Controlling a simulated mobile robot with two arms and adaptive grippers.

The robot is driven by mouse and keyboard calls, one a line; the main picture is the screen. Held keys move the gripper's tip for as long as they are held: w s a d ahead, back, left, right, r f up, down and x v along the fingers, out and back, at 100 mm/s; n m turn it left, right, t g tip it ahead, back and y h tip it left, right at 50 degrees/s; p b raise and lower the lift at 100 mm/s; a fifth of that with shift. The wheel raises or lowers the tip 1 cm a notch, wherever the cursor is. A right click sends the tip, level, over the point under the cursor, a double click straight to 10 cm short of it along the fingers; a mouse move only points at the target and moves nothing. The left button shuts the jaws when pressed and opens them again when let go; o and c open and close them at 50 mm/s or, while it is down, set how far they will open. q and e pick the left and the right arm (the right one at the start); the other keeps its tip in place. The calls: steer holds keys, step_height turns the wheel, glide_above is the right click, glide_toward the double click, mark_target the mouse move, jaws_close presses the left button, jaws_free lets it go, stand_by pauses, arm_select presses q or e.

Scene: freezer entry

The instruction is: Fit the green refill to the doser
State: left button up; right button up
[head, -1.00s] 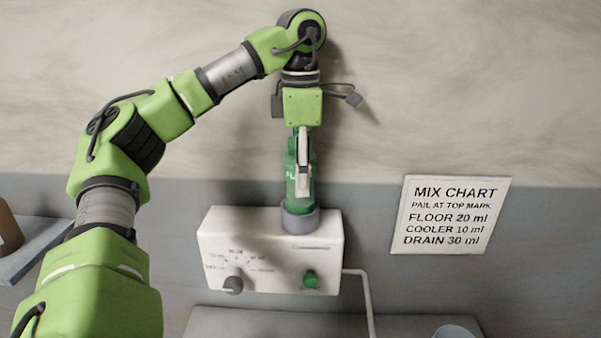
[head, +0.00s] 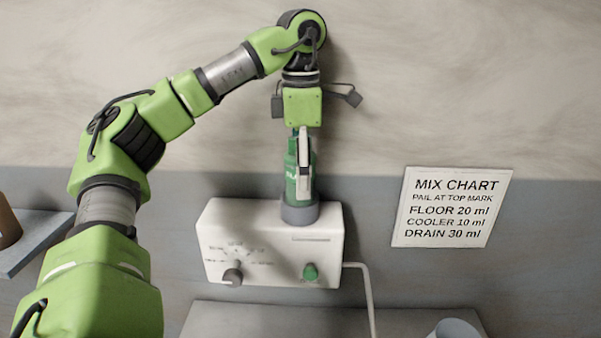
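The green refill (head: 292,172) is a green bottle that stands upright at the doser's grey collar (head: 299,213), on top of the white doser box (head: 270,225). Whether it is fully seated in the collar I cannot tell. My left gripper (head: 304,180) points down from above, with its fingers along the bottle's sides. It appears shut on the refill; one finger covers part of the label. The doser's front has a grey dial knob (head: 233,277) with a printed scale and a green button (head: 310,272). My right gripper is not in view.
A mix chart (head: 451,207) hangs on the wall at the right. A grey shelf or counter (head: 270,322) lies below the doser. A grey round container (head: 455,329) is at the bottom right, and a shelf with a brown object (head: 8,226) is at the left.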

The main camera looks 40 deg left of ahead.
arm_select(q)
steer(key=shift+r, duration=0.1)
step_height(320, 180, up, 12)
steer(key=shift+f, duration=0.1)
stand_by(0.8)
steer(key=shift+s, duration=0.1)
stand_by(0.5)
